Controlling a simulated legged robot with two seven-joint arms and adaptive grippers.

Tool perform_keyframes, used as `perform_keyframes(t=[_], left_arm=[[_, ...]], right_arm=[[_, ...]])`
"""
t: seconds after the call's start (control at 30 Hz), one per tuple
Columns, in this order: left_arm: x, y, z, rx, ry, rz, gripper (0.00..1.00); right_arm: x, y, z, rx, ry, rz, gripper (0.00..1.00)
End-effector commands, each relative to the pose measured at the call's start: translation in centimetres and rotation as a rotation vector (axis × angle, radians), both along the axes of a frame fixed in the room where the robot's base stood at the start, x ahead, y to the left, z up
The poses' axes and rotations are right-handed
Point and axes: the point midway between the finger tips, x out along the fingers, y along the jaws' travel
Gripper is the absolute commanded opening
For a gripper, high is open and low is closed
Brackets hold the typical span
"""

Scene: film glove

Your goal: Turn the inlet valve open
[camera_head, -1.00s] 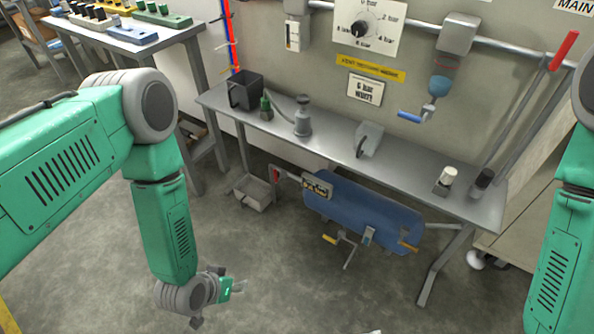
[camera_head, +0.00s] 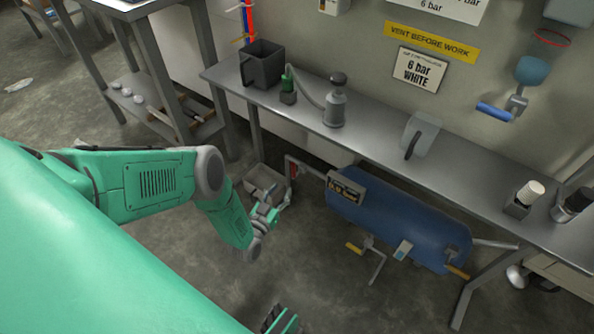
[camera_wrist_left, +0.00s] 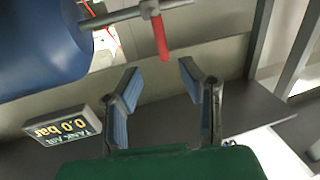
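The blue tank (camera_head: 400,222) lies below the bench. A pipe at its left end carries a valve with a red lever (camera_head: 293,171), taken as the inlet valve. In the left wrist view the red lever (camera_wrist_left: 160,37) hangs from a grey pipe and valve body (camera_wrist_left: 148,9). My left gripper (camera_head: 277,203) is just left of the tank, near the inlet pipe. In the left wrist view my left gripper (camera_wrist_left: 158,84) is open and empty, the red lever beyond the gap between its fingertips. No contact shows.
The tank display (camera_wrist_left: 62,127) reads 0.0 bar, upside down in the wrist view. A grey bin (camera_head: 265,181) stands on the floor close to my left gripper. The bench (camera_head: 375,140) is above the tank. A yellow-handled valve (camera_head: 354,248) hangs below the tank.

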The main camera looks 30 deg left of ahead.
Motion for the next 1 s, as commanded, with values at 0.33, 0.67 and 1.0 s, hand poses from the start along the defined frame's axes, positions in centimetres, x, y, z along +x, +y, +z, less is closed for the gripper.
perform_keyframes(t=[0.33, 0.67, 1.0], left_arm=[[7.2, 1.0, -0.4, -0.003, -0.002, 0.001, 0.34], [9.9, 1.2, -0.1, -0.002, 0.002, 0.000, 0.34], [10.0, 1.2, -0.1, -0.003, 0.002, 0.000, 0.03]], right_arm=[[0.0, 0.0, -3.2, 0.000, 0.000, 0.000, 0.34], [0.0, 0.0, -4.2, 0.000, 0.000, 0.000, 0.34], [0.0, 0.0, -4.2, 0.000, 0.000, 0.000, 0.34]])
